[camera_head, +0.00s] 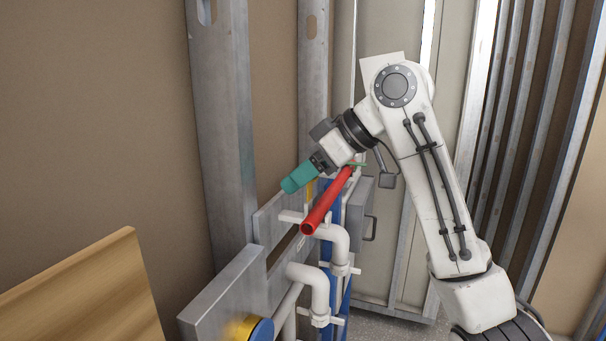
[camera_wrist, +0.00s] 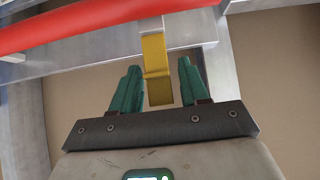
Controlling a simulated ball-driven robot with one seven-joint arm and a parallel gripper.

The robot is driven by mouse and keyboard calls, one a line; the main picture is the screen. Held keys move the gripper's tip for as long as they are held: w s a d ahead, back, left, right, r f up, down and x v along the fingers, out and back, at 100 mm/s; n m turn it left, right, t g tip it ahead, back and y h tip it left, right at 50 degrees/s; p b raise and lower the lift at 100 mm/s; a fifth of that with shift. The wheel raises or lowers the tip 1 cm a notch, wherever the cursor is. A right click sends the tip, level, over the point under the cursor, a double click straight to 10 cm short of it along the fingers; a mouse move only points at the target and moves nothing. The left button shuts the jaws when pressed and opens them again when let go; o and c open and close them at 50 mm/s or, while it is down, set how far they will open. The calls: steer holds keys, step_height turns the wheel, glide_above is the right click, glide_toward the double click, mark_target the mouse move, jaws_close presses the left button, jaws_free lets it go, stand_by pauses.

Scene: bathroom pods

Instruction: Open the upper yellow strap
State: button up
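The upper yellow strap (camera_wrist: 156,72) hangs from a metal rail in the wrist view, just below the red pipe. My gripper (camera_wrist: 158,76) has its two green fingers apart, one on each side of the strap. A gap shows between the strap and each finger, so I see no contact. In the head view my gripper (camera_head: 292,184) is at the upper rail, left of the red pipe. A small bit of the yellow strap (camera_head: 309,190) shows there behind the fingers; the rest is hidden.
The red pipe (camera_head: 327,202) runs close beside my gripper, and it crosses the top of the wrist view (camera_wrist: 75,26). White pipes (camera_head: 318,275) and a blue and yellow round part (camera_head: 259,330) sit lower. A wooden panel (camera_head: 85,297) stands at the lower left. Metal studs (camera_head: 222,130) rise behind.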

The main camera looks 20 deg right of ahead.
steer(key=shift+o, duration=0.2)
steer(key=b+v, duration=0.2)
steer(key=v, duration=0.9)
steer(key=shift+f, duration=0.1)
